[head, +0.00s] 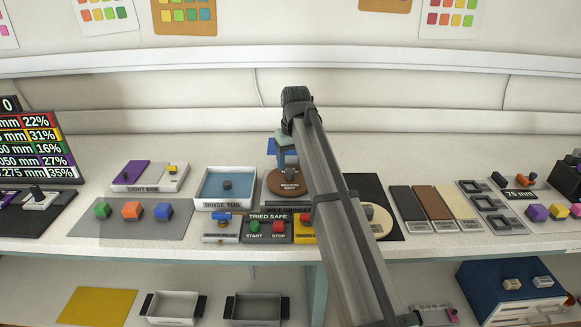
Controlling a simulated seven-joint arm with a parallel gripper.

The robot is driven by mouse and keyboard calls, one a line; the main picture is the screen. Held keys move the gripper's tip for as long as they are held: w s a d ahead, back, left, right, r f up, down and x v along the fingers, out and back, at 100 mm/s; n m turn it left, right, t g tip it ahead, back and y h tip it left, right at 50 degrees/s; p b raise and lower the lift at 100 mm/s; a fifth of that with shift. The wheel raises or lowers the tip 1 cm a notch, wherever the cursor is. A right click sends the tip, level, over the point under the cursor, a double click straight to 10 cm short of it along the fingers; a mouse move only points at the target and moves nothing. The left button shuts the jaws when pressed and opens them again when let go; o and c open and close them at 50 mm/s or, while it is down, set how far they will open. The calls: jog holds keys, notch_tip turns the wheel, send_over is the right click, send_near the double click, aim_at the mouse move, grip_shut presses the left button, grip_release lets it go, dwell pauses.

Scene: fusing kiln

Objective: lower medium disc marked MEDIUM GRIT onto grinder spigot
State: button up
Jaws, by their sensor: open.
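The brown medium disc (289,185), lettered MEDIUM GRIT, appears to lie flat over the wet grinder (286,209), with a small dark knob on top. The grinder spigot is hidden, so I cannot tell how the disc sits on it. My gripper (287,160) points down from my wrist just above the disc, near the knob. It is open. The fingers are small and partly hidden, so whether they touch the knob is unclear.
My arm crosses the picture and partly hides a cream disc (379,219) on a dark mat (370,187). The rinse tub (225,203) stands left of the grinder, the TRIED SAFE start/stop panel (266,233) in front. Dark, brown and cream slabs (433,203) lie to the right.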

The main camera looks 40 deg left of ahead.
aim_at(293, 182)
notch_tip(293, 182, up, 10)
jog(key=d, duration=0.1)
jog(key=shift+s+d+r, duration=0.2)
jog(key=shift+s, duration=0.1)
dwell(0.5)
